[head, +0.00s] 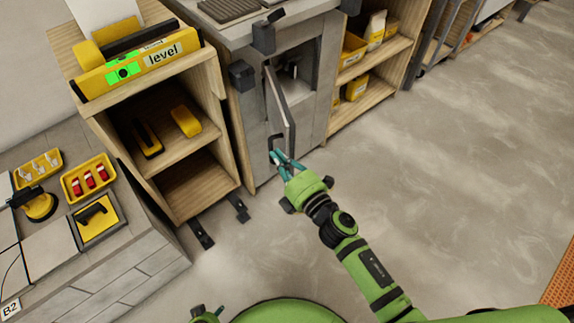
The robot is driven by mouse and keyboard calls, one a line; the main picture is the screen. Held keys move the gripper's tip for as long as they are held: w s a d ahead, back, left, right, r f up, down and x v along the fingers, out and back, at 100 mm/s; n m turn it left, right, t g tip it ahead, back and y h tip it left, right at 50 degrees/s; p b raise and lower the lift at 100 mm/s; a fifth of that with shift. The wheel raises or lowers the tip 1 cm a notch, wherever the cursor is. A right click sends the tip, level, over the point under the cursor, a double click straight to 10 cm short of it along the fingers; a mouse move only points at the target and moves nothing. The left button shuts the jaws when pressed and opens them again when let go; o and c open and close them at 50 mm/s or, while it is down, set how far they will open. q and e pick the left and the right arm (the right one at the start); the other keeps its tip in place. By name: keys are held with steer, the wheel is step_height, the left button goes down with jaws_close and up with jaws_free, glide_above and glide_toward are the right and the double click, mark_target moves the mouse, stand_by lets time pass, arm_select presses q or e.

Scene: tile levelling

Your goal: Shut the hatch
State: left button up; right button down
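The hatch (281,107) is a grey door on the front of a grey cabinet (315,85). It stands part open, swung out from the cabinet, and the dark inside shows to its right. A dark handle (272,142) sits low on its outer face. My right gripper (284,160) is at the handle, with its teal fingertips close around or against it. I cannot tell whether the fingers are shut on the handle. My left gripper (207,315) shows only as a small piece at the bottom edge, and its fingers are not clear.
A wooden shelf (190,85) with a yellow level (140,62) on top stands left of the cabinet. Another wooden shelf with yellow bins (352,48) stands to its right. A tiled bench (120,265) is at the lower left. The floor at right is clear.

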mark_target(283, 139)
steer(key=w, duration=0.5)
steer(key=shift+w+d, duration=0.4)
steer(key=shift+d, duration=0.1)
